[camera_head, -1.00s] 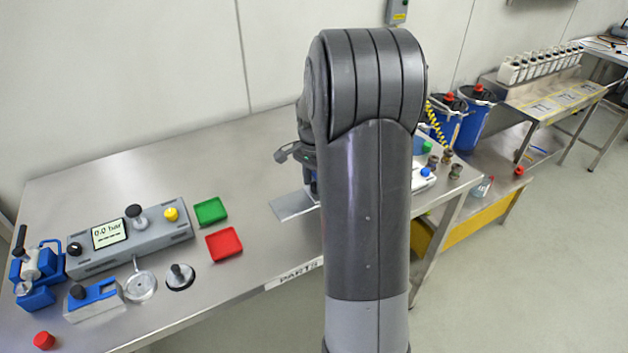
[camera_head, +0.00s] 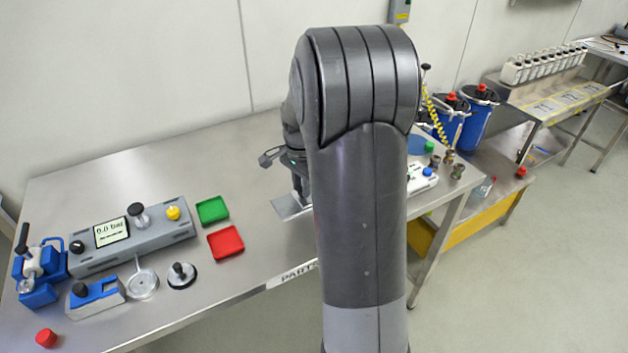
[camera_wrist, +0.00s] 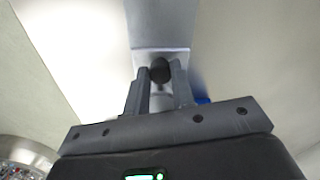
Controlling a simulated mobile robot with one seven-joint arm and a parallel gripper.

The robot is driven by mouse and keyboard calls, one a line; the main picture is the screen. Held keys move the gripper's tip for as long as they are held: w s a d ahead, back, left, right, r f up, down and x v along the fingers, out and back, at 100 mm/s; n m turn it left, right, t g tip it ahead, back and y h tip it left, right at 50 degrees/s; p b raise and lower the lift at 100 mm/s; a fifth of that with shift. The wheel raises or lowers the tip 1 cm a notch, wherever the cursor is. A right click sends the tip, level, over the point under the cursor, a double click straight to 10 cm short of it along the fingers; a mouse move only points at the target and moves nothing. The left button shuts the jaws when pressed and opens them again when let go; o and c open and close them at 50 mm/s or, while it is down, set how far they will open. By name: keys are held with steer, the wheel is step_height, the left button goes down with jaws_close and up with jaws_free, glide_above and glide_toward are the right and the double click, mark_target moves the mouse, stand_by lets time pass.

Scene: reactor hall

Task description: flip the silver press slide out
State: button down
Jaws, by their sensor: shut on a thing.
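The silver slide (camera_head: 286,207) shows as a flat, bright plate just left of my arm on the steel table; my arm hides the rest of the press. My gripper (camera_head: 300,196) is low beside the plate, partly hidden by my own arm. In the wrist view the two fingers (camera_wrist: 160,80) are shut around a black round knob (camera_wrist: 160,68). The silver slide (camera_wrist: 160,24) extends beyond the knob there. A bit of blue (camera_wrist: 203,99) shows beside the right finger.
A red tray (camera_head: 226,243) and a green tray (camera_head: 211,210) lie to the left, beside a grey gauge box (camera_head: 130,238). A white device (camera_head: 421,178) stands right of my arm, near small fittings (camera_head: 457,171). The table's back middle is clear.

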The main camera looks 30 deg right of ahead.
steer(key=a, duration=0.6)
steer(key=shift+a, duration=0.2)
steer(key=c, duration=1.2)
jaws_free()
steer(key=shift+d, duration=0.1)
step_height(320, 180, up, 11)
steer(key=shift+f, duration=0.15)
